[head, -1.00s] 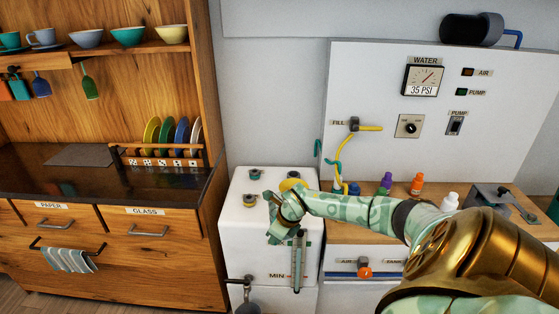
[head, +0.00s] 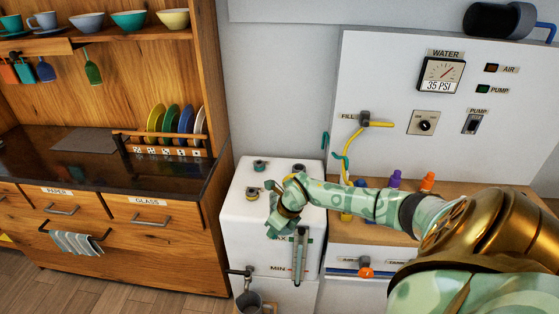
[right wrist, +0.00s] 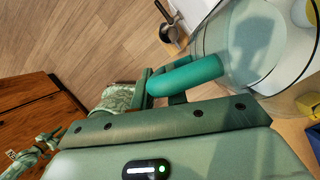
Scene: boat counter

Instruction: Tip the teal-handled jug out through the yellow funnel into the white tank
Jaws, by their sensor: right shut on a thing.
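The white tank (head: 240,235) stands between the wooden cabinet and the panel counter, with caps on its top and a MIN mark on its front. My right gripper (head: 283,218) is over the tank's front top edge. The right wrist view shows it shut on the teal handle (right wrist: 185,75) of a clear jug (right wrist: 250,45). The jug's body is mostly hidden in the head view, and I cannot tell its contents. A yellow piece (right wrist: 308,104), perhaps the funnel, shows past the jug at the frame's right edge. The funnel is not clear in the head view.
A yellow hose (head: 350,155) runs from the FILL valve to the right of the tank. Bottles (head: 394,180) stand on the counter behind my right arm. Plates (head: 172,128) stand in a rack at left.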

